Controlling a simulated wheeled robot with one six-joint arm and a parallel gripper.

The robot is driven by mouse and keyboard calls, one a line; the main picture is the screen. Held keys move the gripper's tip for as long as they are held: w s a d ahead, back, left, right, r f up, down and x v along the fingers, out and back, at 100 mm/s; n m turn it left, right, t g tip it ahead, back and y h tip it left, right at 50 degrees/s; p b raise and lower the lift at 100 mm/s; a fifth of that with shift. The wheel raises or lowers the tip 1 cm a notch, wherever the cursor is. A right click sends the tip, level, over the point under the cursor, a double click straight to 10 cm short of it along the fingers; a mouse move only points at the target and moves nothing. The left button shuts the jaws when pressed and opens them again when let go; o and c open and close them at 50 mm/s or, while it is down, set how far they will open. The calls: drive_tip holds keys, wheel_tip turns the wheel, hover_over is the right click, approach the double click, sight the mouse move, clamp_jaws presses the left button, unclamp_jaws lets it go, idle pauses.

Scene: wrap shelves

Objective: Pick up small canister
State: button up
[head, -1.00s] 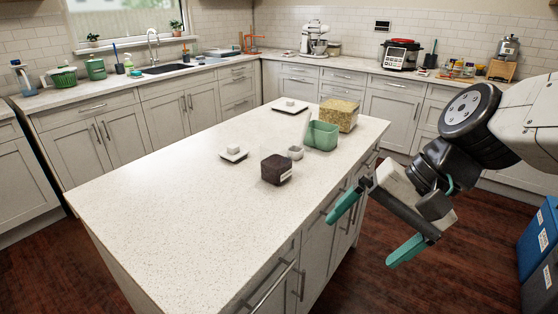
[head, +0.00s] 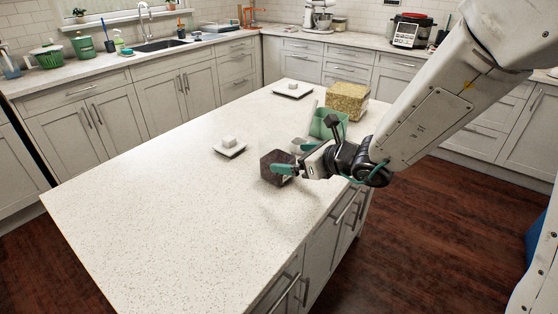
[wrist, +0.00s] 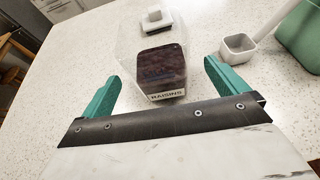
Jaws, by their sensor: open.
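The small canister (head: 276,166) is a clear box filled with dark raisins, standing on the white island counter. In the wrist view the canister (wrist: 162,70), with a "RAISINS" label on its near side, lies ahead of my palm and roughly between my two teal fingers. My gripper (head: 290,156) is open and sits low over the counter at the canister's right side in the head view; it also shows in the wrist view (wrist: 163,68). One finger overlaps the canister in the head view. I cannot tell whether either finger touches it.
A larger canister of yellow contents (head: 346,99) is behind. The island's left and front (head: 160,220) are clear.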

drive_tip(key=x, duration=0.6)
drive_tip(key=shift+a+r, duration=0.1)
drive_tip(key=shift+a, duration=0.1)
drive_tip(key=c, duration=1.3)
